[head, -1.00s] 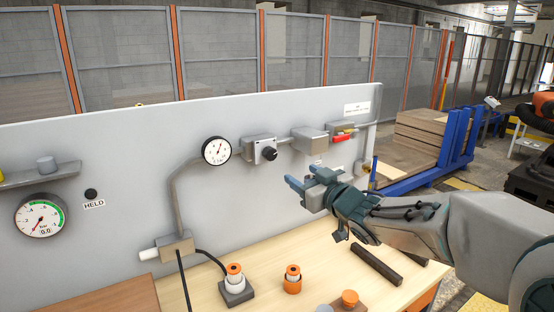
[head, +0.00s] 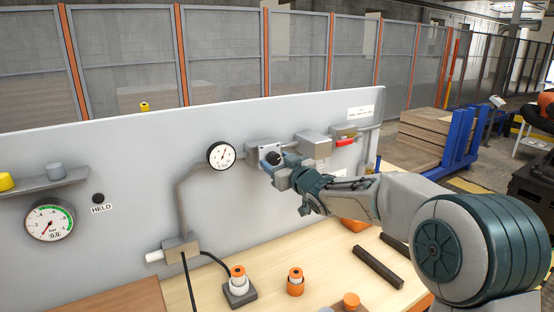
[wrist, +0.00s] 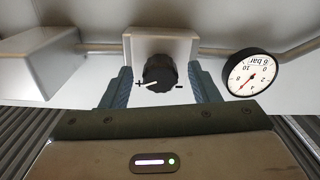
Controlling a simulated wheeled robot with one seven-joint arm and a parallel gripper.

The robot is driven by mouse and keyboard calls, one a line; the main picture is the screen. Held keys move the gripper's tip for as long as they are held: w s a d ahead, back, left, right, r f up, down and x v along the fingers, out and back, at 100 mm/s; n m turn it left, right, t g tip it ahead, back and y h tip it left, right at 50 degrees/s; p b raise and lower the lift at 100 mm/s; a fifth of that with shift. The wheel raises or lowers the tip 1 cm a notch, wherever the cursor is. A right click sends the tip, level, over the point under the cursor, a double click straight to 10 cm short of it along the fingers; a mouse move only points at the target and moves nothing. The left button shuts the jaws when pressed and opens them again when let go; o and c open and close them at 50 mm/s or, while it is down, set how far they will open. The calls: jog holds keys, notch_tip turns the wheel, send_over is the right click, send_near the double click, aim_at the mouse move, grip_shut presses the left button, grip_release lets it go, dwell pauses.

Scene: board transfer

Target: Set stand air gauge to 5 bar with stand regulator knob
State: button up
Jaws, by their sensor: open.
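The stand regulator knob (wrist: 159,73) is black with a white pointer line, on a grey block between plus and minus marks. In the head view the knob (head: 273,157) shows on the board just beyond my fingers. My gripper (wrist: 164,85) is open, with one finger on each side of the knob and gaps between; it also shows in the head view (head: 272,166). The round white stand air gauge (head: 222,155) is left of the knob. In the wrist view this gauge (wrist: 252,74) appears upside down; its exact reading is hard to tell.
Another gauge (head: 49,220) with a green band and a 0.0 readout is at the left, near a dark HELD lamp (head: 98,198). A red-handled valve (head: 346,142) is right of the regulator. Orange-and-white parts (head: 295,281) and dark bars (head: 378,267) lie on the bench below.

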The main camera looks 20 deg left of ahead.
jog(key=shift+w+a, duration=0.2)
jog(key=shift+a, duration=0.05)
jog(key=c, duration=1)
jog(key=shift+o, duration=0.2)
jog(key=shift+f+n+b, duration=0.15)
jog(key=shift+n+b, duration=0.15)
jog(key=shift+b, duration=0.15)
jog(key=shift+b, duration=0.35)
jog(key=shift+n+b, duration=1.1)
jog(key=shift+n, duration=0.1)
jog(key=shift+n+b, duration=1.2)
jog(key=shift+n, duration=0.6)
